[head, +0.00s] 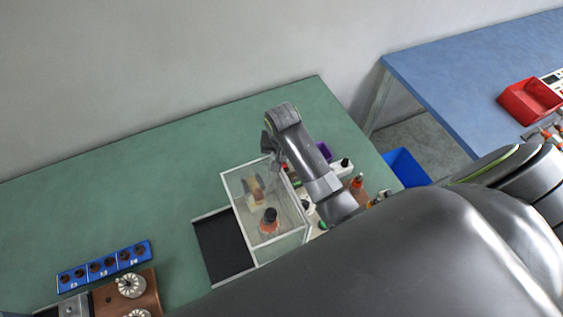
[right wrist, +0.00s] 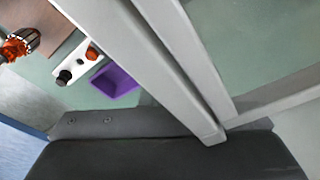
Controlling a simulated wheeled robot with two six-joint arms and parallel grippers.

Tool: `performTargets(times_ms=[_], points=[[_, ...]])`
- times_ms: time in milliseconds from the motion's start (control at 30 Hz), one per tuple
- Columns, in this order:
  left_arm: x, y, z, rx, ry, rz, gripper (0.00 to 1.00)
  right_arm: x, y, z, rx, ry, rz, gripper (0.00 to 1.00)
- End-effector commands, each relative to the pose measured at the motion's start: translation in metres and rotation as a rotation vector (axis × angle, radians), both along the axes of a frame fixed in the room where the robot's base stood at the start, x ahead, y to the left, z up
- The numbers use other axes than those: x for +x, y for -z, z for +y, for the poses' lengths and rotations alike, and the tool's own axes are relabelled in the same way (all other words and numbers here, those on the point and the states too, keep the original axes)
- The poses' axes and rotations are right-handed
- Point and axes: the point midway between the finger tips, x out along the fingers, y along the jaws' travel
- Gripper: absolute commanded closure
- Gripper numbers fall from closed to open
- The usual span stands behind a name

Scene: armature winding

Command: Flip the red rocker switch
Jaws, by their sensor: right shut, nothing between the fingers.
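My right gripper (head: 271,147) is shut and empty. In the head view it is at the far end of a clear box with a white frame (head: 228,196), near its back right corner. A small red spot (head: 284,167) shows beside the gripper, mostly hidden by my arm. I cannot tell whether it is the red rocker switch. In the right wrist view, the dark gripper body (right wrist: 160,155) lies close to the box's pale frame bars (right wrist: 150,60), and the fingertips are not clear. My left gripper is not in view.
Inside the box are an orange and black part (head: 269,221) and a tan part (head: 255,190). A purple bin (right wrist: 115,82) and a white strip with knobs (right wrist: 78,66) stand beside it. A blue socket rack (head: 104,266) lies left. The green table's back left is clear.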

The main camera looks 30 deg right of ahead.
Motion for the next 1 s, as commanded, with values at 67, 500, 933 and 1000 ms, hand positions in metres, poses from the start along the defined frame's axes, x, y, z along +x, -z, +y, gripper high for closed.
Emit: performTargets(times_ms=[67, 500, 933, 1000], points=[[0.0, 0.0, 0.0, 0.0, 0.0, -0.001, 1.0, 0.0, 0.0, 0.0, 0.0, 0.0, 0.0, 1.0], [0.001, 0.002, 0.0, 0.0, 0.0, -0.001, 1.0, 0.0, 0.004, 0.0, 0.0, 0.0, 0.0, 1.0], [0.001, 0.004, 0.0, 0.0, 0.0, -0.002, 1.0, 0.0, 0.011, 0.0, 0.001, 0.0, 0.001, 1.0], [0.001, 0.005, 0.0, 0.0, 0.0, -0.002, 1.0, 0.0, 0.012, 0.0, 0.001, 0.0, 0.001, 1.0]])
